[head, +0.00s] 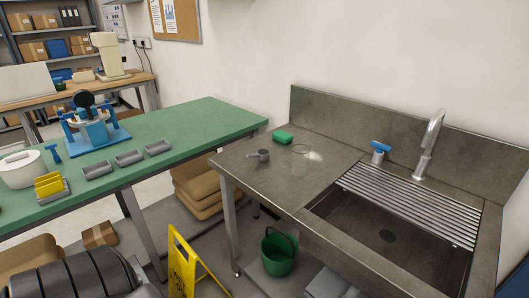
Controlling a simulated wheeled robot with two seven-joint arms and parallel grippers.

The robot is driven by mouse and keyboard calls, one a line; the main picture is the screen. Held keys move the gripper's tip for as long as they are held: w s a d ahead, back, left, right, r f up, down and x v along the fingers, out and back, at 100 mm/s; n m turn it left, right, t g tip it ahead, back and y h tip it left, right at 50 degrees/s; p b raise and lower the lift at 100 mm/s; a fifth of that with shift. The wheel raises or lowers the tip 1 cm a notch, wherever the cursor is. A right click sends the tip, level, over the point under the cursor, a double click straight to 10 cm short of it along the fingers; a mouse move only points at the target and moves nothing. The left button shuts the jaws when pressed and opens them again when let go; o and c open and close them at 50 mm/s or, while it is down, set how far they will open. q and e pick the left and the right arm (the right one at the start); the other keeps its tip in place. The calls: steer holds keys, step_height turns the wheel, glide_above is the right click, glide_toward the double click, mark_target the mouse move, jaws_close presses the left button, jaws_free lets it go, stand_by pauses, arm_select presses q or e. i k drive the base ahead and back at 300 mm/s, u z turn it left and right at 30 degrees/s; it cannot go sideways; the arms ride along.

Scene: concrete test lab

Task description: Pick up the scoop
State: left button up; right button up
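A small grey scoop (263,156) lies on the steel counter (240,175) of the sink unit, left of a clear glass beaker (300,158). It has a round cup and a short handle that points left. Nothing touches it. Neither of my grippers shows in the head view.
The sink (390,235), with a slatted rack (410,202) and tap (431,145), is to the right. A green-topped table (185,125) stands left. A yellow floor sign (183,265) and green bucket (279,252) stand below.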

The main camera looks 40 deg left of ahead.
mark_target(258, 156)
steer(key=u, duration=0.4)
steer(key=i, duration=0.55)
steer(key=u, duration=0.5)
